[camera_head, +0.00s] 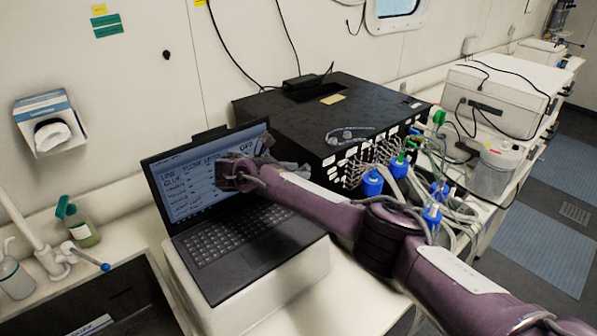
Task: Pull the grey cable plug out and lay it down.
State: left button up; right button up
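My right arm comes in from the lower right and reaches across the front of the laptop. Its wrist end covers part of the laptop screen. My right gripper (285,166) is small and partly hidden behind the arm, near the left front corner of the black box (310,112). I cannot tell whether its fingers are open or shut. The black box's front carries many grey cables (415,185) with blue and green connectors. I cannot pick out a single grey cable plug among them; the arm hides the lower left of that front. My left gripper is not in view.
The open laptop (210,240) stands on a white block beside a dark sink (110,300). A clear container (493,172) and a white case (505,92) stand to the right. Bottles stand at the left. Some bare white counter (350,300) shows in front.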

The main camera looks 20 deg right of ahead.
dwell(0.5)
grip_shut()
jog(key=shift+a, duration=0.15)
jog(key=shift+s+a+p, duration=0.2)
jog(key=shift+s+a, duration=0.15)
jog(key=shift+a, duration=0.55)
jog(key=shift+s+a+p, duration=0.15)
jog(key=shift+s+a, duration=0.15)
jog(key=shift+a, duration=0.6)
jog(key=shift+s+a+p, duration=0.2)
jog(key=shift+s+a, duration=0.15)
jog(key=shift+a, duration=0.55)
